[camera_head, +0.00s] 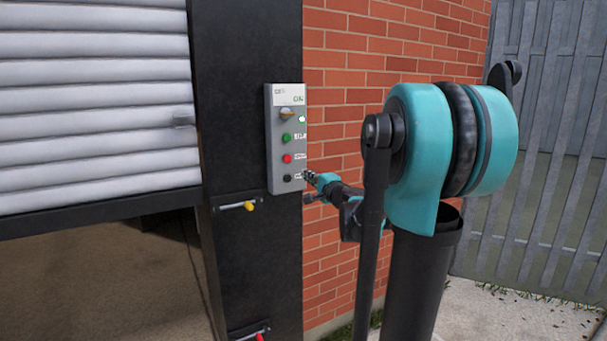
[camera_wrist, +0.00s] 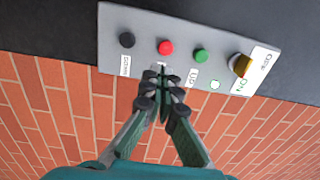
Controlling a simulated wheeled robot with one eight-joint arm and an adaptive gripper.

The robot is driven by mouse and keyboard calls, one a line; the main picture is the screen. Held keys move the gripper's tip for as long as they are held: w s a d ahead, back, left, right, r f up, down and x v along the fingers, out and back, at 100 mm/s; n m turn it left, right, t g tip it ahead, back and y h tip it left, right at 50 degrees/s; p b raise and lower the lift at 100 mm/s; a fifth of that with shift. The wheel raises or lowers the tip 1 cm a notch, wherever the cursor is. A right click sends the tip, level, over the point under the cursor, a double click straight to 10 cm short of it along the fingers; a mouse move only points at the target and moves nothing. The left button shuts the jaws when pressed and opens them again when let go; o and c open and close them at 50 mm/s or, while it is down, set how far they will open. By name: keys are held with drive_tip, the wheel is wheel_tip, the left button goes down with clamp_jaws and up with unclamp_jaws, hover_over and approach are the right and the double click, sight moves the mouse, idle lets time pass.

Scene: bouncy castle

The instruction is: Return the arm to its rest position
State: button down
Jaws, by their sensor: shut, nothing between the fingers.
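My gripper (camera_head: 309,177) is shut and empty, at the end of my arm stretched out towards the wall. Its fingertips are close to the right edge of a grey control panel (camera_head: 272,160), near the black button (camera_head: 287,178) in the head view. In the wrist view, the closed fingers (camera_wrist: 161,78) point at the panel (camera_wrist: 190,22), just below the red button (camera_wrist: 165,47). I cannot tell whether the tips touch the panel. The panel also carries a green button (camera_wrist: 201,55) and a yellowish rotary switch (camera_wrist: 241,66).
The panel is mounted on a black post (camera_head: 240,60) beside a red brick wall (camera_head: 345,75). A white roller shutter (camera_head: 95,110) is partly raised at left. A yellow-tipped lever (camera_head: 249,206) sticks out below the panel. A grey slatted fence (camera_head: 560,130) stands at right, above open concrete ground.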

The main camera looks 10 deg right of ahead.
drive_tip(key=shift+s, duration=0.1)
drive_tip(key=s+a+f+n+g+y, duration=0.1)
drive_tip(key=s+a+f+n+g, duration=0.35)
drive_tip(key=s+f, duration=0.35)
drive_tip(key=s+a+f+n+g, duration=0.3)
drive_tip(key=s+a+f+n, duration=0.15)
drive_tip(key=s+f, duration=0.25)
drive_tip(key=s+d+f+n+g+h, duration=0.2)
drive_tip(key=s+d+f, duration=0.3)
drive_tip(key=s+f, duration=0.3)
drive_tip(key=s+d+f+n+g+h, duration=0.3)
drive_tip(key=s+d+f+h, duration=0.2)
drive_tip(key=s+f, duration=0.3)
drive_tip(key=s, duration=0.4)
drive_tip(key=shift+f+g, duration=0.3)
drive_tip(key=shift+g, duration=0.05)
drive_tip(key=shift+d, duration=0.1)
